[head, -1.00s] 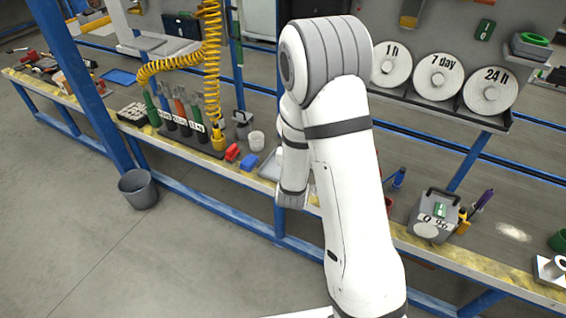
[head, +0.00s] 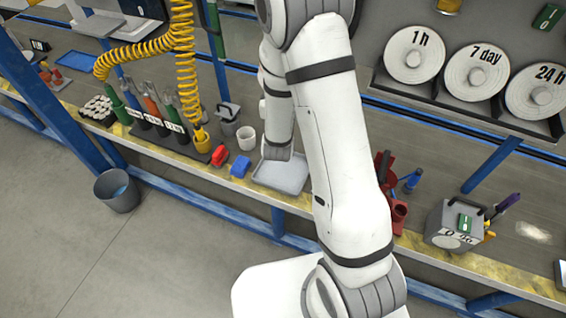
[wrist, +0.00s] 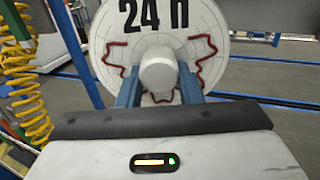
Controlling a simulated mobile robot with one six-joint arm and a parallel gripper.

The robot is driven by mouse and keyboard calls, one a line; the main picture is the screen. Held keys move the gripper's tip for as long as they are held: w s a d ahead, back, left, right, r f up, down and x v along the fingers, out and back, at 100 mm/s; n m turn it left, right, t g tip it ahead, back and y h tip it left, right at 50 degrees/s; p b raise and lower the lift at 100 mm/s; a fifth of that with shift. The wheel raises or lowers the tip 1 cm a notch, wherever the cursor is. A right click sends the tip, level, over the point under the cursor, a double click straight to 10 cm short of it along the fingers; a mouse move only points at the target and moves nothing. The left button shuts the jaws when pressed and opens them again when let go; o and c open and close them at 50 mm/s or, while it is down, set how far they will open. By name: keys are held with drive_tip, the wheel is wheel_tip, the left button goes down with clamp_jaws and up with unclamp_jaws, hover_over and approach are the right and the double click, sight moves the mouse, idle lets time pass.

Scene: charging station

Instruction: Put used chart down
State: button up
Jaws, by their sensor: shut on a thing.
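The used chart (wrist: 225,45) is a white disc marked "24 h" with a jagged red trace and a pale central knob. It fills the upper middle of the wrist view, face toward the camera. My gripper (wrist: 160,88) has its blue fingers shut on the knob, one on each side. In the head view my gripper and the held chart are hidden behind my arm. Clean discs marked 1 h (head: 414,55), 7 day (head: 474,73) and 24 h (head: 536,92) stand on a rack at the upper right.
A shallow grey tray (head: 283,176) lies on the bench, partly behind my arm. A red holder (head: 396,216) and grey box (head: 452,226) stand right. A bin (head: 117,190) is on the floor.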

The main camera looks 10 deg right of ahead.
wheel_tip(320, 180, down, 27)
drive_tip(key=s+a+m+g+h+b, duration=0.25)
drive_tip(key=m+h+b, duration=0.2)
drive_tip(key=b, duration=3.35)
hover_over(279, 180)
drive_tip(key=shift+n+h, duration=0.35)
drive_tip(key=shift+h, duration=0.1)
wheel_tip(279, 180, down, 10)
drive_tip(key=shift+f, duration=0.1)
drive_tip(key=shift+f, duration=0.15)
drive_tip(key=o, duration=1)
